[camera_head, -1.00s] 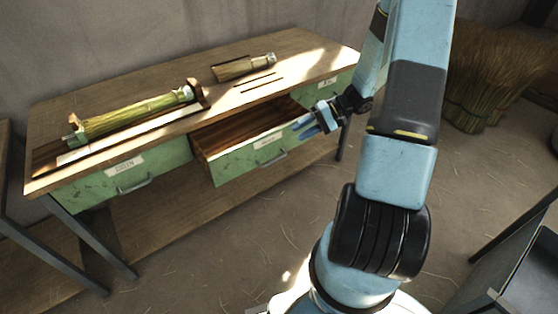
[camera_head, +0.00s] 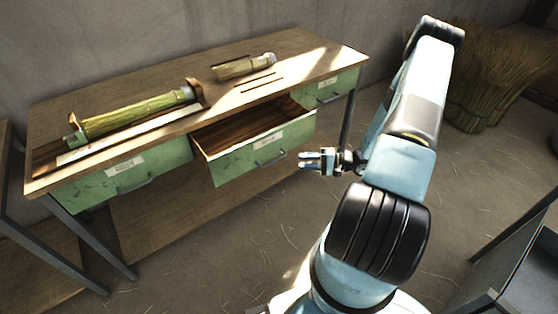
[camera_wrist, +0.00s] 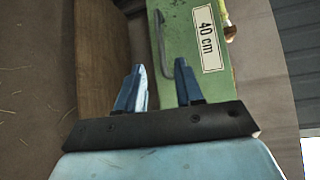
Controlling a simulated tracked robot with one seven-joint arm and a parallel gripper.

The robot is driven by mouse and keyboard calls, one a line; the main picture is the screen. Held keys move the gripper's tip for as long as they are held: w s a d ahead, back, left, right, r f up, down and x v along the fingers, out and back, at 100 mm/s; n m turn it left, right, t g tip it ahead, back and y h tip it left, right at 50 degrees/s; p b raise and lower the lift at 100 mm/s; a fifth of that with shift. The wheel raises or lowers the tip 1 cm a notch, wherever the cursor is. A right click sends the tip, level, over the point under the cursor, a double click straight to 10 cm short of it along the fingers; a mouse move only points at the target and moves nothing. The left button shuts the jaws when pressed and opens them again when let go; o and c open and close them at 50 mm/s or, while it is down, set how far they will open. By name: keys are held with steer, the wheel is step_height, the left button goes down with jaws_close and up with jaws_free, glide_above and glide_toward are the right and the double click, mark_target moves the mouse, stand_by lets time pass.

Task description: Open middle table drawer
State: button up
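The table (camera_head: 110,75) has three green drawers along its front. The middle drawer (camera_head: 236,165) is pulled out, with its wooden inside showing and looking empty from here. Its front has a white label and a metal handle (camera_head: 270,158). My gripper (camera_head: 304,160) is just right of and in front of the drawer front, apart from the handle. In the wrist view, my gripper (camera_wrist: 160,85) has its blue fingers spread with nothing between them. A green drawer front (camera_wrist: 190,75) labelled "40 cm" and a grey handle (camera_wrist: 160,45) show beyond the fingers.
The left drawer (camera_head: 120,178) and right drawer (camera_head: 330,90) are shut. A straw roll in a wooden holder (camera_head: 135,113) and a shorter straw piece (camera_head: 243,66) lie on the tabletop. Straw bundles (camera_head: 490,85) stand at the back right. Floor before the drawer is clear.

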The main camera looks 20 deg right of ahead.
mark_target(275, 161)
steer(key=x, duration=1.2)
steer(key=shift+a, duration=0.2)
jaws_close()
